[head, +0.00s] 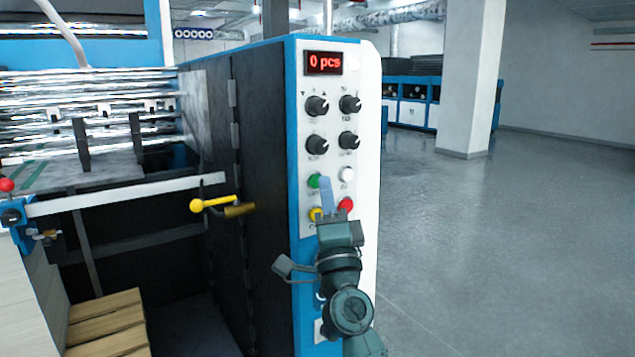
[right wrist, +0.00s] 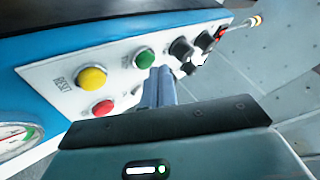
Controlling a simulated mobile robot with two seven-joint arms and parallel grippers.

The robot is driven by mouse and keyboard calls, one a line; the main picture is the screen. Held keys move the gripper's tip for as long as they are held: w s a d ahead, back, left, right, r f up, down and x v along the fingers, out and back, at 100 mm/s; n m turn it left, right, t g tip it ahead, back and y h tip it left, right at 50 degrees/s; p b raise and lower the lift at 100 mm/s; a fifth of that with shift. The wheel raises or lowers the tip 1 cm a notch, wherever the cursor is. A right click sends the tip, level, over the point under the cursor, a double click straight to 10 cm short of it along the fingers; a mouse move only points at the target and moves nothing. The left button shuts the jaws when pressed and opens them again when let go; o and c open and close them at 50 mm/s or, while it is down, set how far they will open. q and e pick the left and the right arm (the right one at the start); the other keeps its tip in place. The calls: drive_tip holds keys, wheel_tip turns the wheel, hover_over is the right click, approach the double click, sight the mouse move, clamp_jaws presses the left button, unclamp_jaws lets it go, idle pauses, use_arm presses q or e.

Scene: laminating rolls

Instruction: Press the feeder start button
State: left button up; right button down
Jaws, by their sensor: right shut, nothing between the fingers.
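The control panel (head: 332,130) on the machine's end carries a green button (head: 314,181), a white button (head: 347,174), a yellow button (head: 315,214) and a red button (head: 346,204). The lettering by the green button is too small to read. My right gripper (head: 326,184) is shut and empty, its blue-grey fingers pointing at the panel just right of the green button. In the right wrist view the fingertips (right wrist: 160,72) are close beside the green button (right wrist: 144,57); I cannot tell if they touch it. My left gripper is not in view.
Above the buttons are several black knobs (head: 317,105) and a red display (head: 323,63) reading "0 pcs". In the right wrist view the yellow button (right wrist: 92,77) is labelled RESET. Open floor (head: 480,240) lies right.

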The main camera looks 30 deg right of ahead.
drive_tip(key=shift+w+h, duration=0.3)
drive_tip(key=shift+w, duration=0.2)
idle(0.7)
drive_tip(key=shift+s, duration=0.15)
drive_tip(key=shift+s+p, duration=0.35)
drive_tip(key=shift+s, duration=0.35)
